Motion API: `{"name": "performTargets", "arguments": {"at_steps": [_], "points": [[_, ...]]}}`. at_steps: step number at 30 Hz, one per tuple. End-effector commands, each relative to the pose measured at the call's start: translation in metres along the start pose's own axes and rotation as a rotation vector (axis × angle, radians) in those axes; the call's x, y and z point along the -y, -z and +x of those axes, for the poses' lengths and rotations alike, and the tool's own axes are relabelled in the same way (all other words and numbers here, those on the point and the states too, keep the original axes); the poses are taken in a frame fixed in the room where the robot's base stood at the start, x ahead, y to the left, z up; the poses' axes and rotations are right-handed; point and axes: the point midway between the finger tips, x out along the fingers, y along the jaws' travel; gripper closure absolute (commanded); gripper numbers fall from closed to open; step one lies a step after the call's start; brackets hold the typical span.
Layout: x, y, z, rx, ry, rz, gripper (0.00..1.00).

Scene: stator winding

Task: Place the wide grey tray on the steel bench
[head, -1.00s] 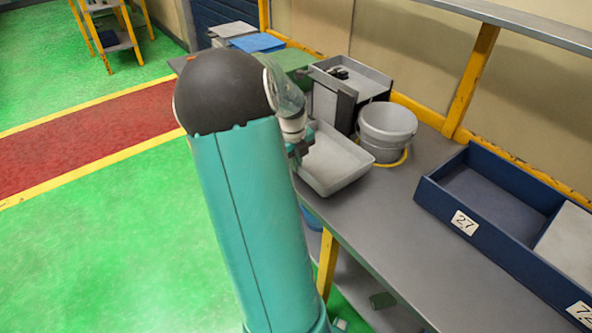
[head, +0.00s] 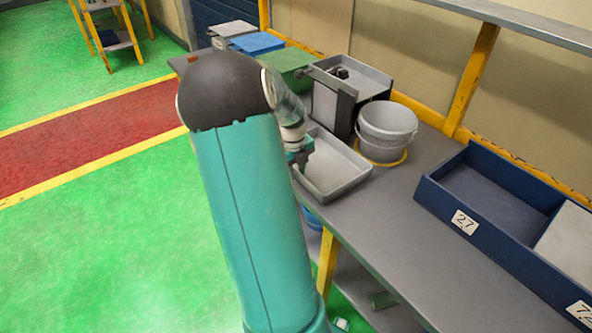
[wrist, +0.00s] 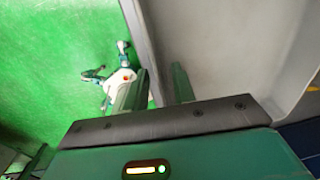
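The wide grey tray (head: 348,190) is a shallow open box at the front edge of the steel bench (head: 390,235), left of the bucket. It looks nearly level; whether its base touches the bench is not clear. My gripper (head: 302,160) is at its left side, partly hidden by my arm. In the wrist view, the fingers of my gripper (wrist: 157,90) straddle the wall of the tray (wrist: 222,45), one outside and one inside, with a narrow gap between them. They appear shut on that wall.
A grey bucket (head: 386,130) with a yellow ring at its base stands close to the tray. Behind are a grey bin unit (head: 333,105) and a green box (head: 287,62). A blue divided bin (head: 490,240) is at right. The bench middle is bare.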

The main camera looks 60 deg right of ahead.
Motion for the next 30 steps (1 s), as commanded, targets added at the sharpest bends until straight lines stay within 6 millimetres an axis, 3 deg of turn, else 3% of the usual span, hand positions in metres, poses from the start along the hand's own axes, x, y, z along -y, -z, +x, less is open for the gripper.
{"name": "performTargets", "arguments": {"at_steps": [5,18,24,30], "points": [[0.0,-0.001,-0.018,0.004,0.002,-0.002,0.74],[0.0,-0.001,-0.106,0.004,0.001,-0.001,0.74],[0.001,0.0,-0.122,0.002,0.001,0.0,0.74],[0.0,0.0,-0.123,0.002,-0.001,-0.005,0.74]]}}
